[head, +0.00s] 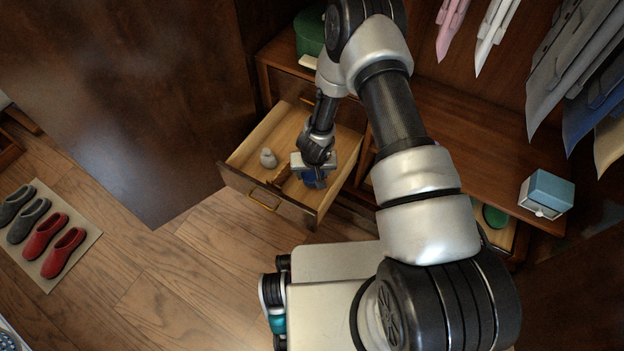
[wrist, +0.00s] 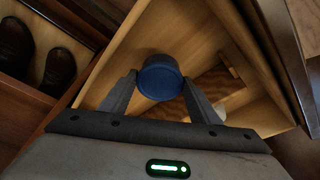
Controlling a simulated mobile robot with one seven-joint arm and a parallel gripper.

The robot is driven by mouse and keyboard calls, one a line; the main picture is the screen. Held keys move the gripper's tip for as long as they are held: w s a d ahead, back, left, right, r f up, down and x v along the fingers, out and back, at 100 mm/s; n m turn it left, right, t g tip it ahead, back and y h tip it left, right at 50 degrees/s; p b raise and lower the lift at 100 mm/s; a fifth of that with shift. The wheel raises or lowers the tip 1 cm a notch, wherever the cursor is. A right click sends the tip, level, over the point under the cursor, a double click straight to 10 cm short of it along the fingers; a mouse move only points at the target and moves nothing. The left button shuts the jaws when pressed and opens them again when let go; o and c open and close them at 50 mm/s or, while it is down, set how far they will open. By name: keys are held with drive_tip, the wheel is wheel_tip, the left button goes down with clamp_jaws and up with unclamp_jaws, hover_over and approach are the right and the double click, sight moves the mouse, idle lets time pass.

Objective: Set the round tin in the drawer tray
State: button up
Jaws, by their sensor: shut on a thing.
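The blue round tin (wrist: 159,80) is held between the two fingers of my gripper (wrist: 160,90) in the wrist view. In the head view my gripper (head: 314,174) is over the right part of the open drawer (head: 240,184), and the blue tin (head: 313,181) shows just below it. I cannot tell whether the tin touches the drawer floor. A darker wooden piece, perhaps the tray (wrist: 228,80), lies in the drawer to the right of the tin in the wrist view; its full outline is hidden.
A small pale grey object (head: 267,158) stands in the drawer's left part. A green box (head: 309,34) sits above the drawer. A blue box (head: 548,188) is on the right ledge. Clothes (head: 570,70) hang at upper right. Slippers (head: 60,252) lie on a mat at left.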

sight(313, 177)
wheel_tip(313, 177, down, 4)
drive_tip(key=shift+r+b, duration=0.1)
drive_tip(key=shift+b, duration=0.55)
drive_tip(key=shift+r, duration=0.1)
drive_tip(key=o, duration=1.1)
